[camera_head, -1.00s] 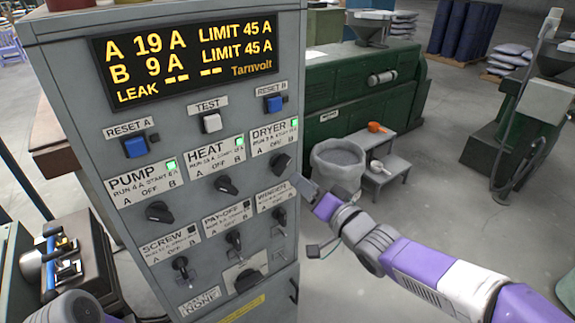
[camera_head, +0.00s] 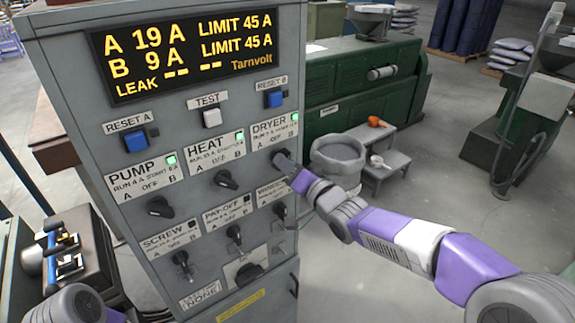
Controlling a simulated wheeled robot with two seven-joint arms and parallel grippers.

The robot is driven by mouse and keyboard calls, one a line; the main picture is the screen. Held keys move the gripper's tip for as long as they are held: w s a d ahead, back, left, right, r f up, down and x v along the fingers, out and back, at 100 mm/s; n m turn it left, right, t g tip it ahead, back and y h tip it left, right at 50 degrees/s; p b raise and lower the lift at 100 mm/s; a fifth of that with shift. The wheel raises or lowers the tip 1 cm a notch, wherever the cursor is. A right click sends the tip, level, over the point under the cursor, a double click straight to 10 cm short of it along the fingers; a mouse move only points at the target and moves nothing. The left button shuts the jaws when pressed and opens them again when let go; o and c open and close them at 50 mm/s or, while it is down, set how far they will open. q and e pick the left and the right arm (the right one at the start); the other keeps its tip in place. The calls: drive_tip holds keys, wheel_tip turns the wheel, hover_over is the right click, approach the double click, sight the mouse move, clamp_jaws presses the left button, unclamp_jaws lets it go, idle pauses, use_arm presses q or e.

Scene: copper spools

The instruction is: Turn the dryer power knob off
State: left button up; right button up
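The dryer power knob (camera_head: 279,155) is a small dark knob under the DRYER label (camera_head: 274,134) on the grey control cabinet's front, at the right end of the upper knob row. The green lamp on that label is lit. My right gripper (camera_head: 289,166) is at the dryer knob, its tip over or against it, and hides much of the knob. I cannot tell whether its fingers are closed on the knob or which way the knob points.
The pump knob (camera_head: 160,207) and heat knob (camera_head: 226,180) sit left of the dryer knob. A lower row holds the screw (camera_head: 183,262), pay-off (camera_head: 234,236) and winder (camera_head: 280,211) knobs. The display (camera_head: 183,48) reads A 19 A, B 9 A. A grey bin (camera_head: 338,160) stands behind my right arm.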

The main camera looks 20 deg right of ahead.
clamp_jaws()
drive_tip(key=shift+n+b, duration=3.05)
drive_tip(key=shift+n, duration=1.35)
